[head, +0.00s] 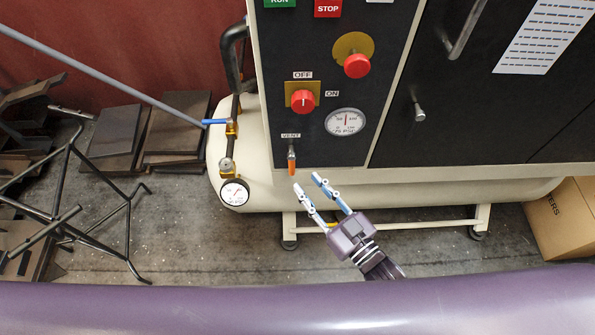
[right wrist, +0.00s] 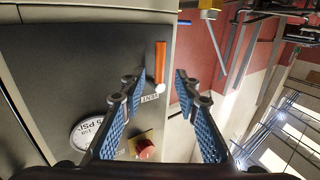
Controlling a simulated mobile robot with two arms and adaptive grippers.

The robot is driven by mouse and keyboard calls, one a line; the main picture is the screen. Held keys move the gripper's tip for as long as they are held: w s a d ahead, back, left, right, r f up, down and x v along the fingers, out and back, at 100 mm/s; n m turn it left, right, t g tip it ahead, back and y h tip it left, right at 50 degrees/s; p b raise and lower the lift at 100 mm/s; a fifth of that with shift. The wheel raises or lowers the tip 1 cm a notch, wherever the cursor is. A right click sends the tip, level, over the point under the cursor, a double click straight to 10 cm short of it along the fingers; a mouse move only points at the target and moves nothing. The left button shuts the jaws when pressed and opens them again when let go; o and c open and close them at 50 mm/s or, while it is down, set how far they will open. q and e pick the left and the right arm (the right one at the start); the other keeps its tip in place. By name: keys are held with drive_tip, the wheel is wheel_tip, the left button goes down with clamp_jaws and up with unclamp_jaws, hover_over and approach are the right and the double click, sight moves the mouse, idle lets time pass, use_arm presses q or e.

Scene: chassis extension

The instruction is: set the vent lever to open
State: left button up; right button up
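The vent lever (head: 292,163) has an orange handle and hangs straight down from its pivot, under the VENT label (head: 291,135) on the dark panel. My right gripper (head: 307,182) is open and empty, just below and slightly right of the lever in the head view. In the right wrist view the orange lever (right wrist: 160,62) shows beyond the gap between the two blue-padded fingertips (right wrist: 160,76) of that gripper. It does not appear to touch either finger. My left gripper is not in view.
A red knob (head: 303,101) with OFF and ON labels, another red knob (head: 357,66) and a pressure gauge (head: 345,122) sit on the same panel. A pipe with a second gauge (head: 234,192) stands left. A cardboard box (head: 565,220) is at the right.

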sight(294, 168)
drive_tip(key=x, duration=0.6)
drive_tip(key=shift+s, duration=0.1)
clamp_jaws()
